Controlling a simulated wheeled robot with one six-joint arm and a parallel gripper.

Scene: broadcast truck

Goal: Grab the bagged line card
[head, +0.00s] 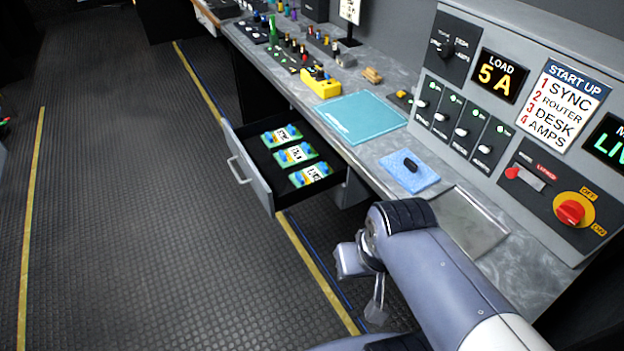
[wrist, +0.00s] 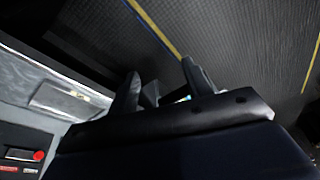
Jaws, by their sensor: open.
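Three bagged cards lie in a row in an open drawer (head: 252,184) under the desk: a far one (head: 281,135), a middle one (head: 295,154) and a near one (head: 311,174). Each has green and blue parts and a white label with dark lettering. The lettering is too small to tell surely which is the line card. My gripper (head: 366,286) is open and empty, to the right of and nearer than the drawer, beside the desk's front edge. In the wrist view both fingers (wrist: 160,72) stand apart, with a sliver of something pale green-blue just beyond the right one.
The drawer's front and handle (head: 238,170) stick out over the floor. On the desk are a teal mat (head: 360,118), a blue cloth (head: 420,178) with a dark object, a yellow box (head: 321,84) and a flat grey tray (head: 467,222). A control panel (head: 545,100) rises behind. The floor at left is clear.

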